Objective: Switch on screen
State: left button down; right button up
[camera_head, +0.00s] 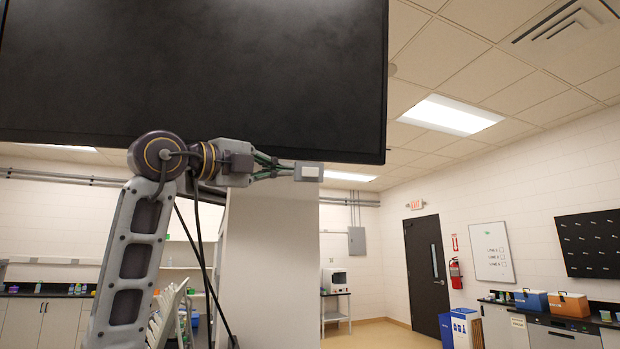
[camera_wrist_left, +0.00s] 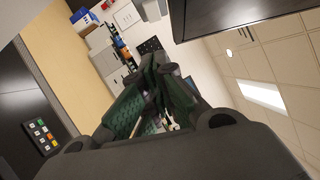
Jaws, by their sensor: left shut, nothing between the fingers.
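The screen (camera_head: 200,70) is a large dark panel that fills the upper left of the head view. Its face is black and shows no picture. My left gripper (camera_head: 300,172) is shut and empty, pointing right near the screen's lower edge. I cannot tell whether it touches the screen. In the left wrist view, the dark green fingers (camera_wrist_left: 155,95) come together at the middle. A dark panel edge (camera_wrist_left: 235,14), likely the screen, is at the upper right there. No power button on the screen can be made out. My right gripper is not in view.
A pale column (camera_head: 270,260) stands behind my arm. A dark door (camera_head: 427,270) and a counter with blue and orange boxes (camera_head: 568,304) are farther right. The wrist view shows a small panel of coloured buttons (camera_wrist_left: 41,134) at left. Open space lies right of the gripper.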

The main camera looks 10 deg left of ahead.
aim_at(312, 172)
pick_arm(q)
jog(key=shift+w+a+r+p+x, duration=0.3)
jog(key=shift+p+x, duration=0.65)
jog(key=shift+x, duration=1.2)
jog(key=shift+w+a+r+p+x, duration=0.1)
jog(key=shift+a+p+x, duration=0.6)
jog(key=shift+x, duration=1.4)
jog(key=shift+w+a+r+p+x, duration=0.1)
jog(key=shift+w+r+p+x, duration=0.1)
jog(key=shift+p+x, duration=1.45)
jog(key=shift+w+d+b, duration=0.2)
jog(key=shift+w+b, duration=0.25)
jog(key=shift+b, duration=0.1)
jog(key=shift+w+t, duration=0.1)
jog(key=shift+t, duration=0.2)
